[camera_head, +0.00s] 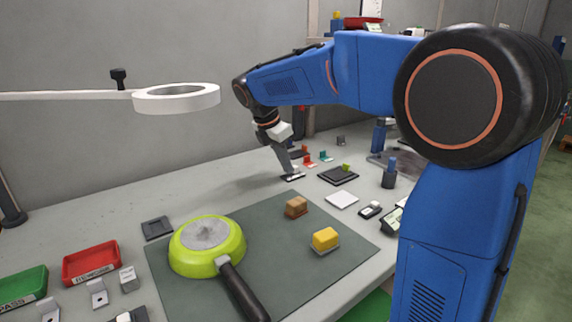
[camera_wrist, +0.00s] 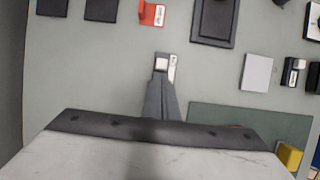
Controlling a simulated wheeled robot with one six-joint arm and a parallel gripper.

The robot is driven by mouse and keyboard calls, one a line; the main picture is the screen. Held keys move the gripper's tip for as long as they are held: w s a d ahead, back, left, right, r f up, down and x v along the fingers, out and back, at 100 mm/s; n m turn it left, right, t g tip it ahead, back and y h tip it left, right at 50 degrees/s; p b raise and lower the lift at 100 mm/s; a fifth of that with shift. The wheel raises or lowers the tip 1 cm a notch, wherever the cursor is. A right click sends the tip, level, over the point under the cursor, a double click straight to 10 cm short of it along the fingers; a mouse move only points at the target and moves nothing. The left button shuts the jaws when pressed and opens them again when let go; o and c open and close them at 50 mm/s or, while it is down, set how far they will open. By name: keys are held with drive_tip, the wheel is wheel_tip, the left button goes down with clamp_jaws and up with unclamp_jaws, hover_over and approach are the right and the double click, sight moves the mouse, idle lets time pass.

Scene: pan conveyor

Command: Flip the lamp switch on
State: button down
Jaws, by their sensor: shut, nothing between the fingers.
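My gripper (camera_head: 288,171) points down at the back of the bench, its fingers closed together. In the wrist view its shut grey fingers (camera_wrist: 160,80) reach up to a small dark plate with a white block and a pale label strip (camera_wrist: 172,68). This looks like the lamp switch (camera_head: 294,178); the fingertips are at or just above it, and I cannot tell whether they touch. The fingers cover part of it, so the switch position is unclear. The white ring lamp (camera_head: 146,104) hangs over the bench at the left on a white arm.
A yellow-green pan (camera_head: 190,262) lies upside down on the dark mat (camera_head: 275,225). A brown block (camera_head: 296,207) and a yellow block (camera_head: 325,239) sit there too. A black tray (camera_head: 338,175), a white square (camera_head: 341,200) and a small black-and-white device (camera_head: 370,210) stand right of my gripper.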

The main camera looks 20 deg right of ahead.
drive_tip(key=a, duration=0.1)
drive_tip(key=s+a, duration=0.1)
drive_tip(key=a+r, duration=0.1)
drive_tip(key=a, duration=0.1)
drive_tip(key=shift+s, duration=0.15)
drive_tip(key=v, duration=0.8)
drive_tip(key=shift+r, duration=0.45)
drive_tip(key=shift+s, duration=0.1)
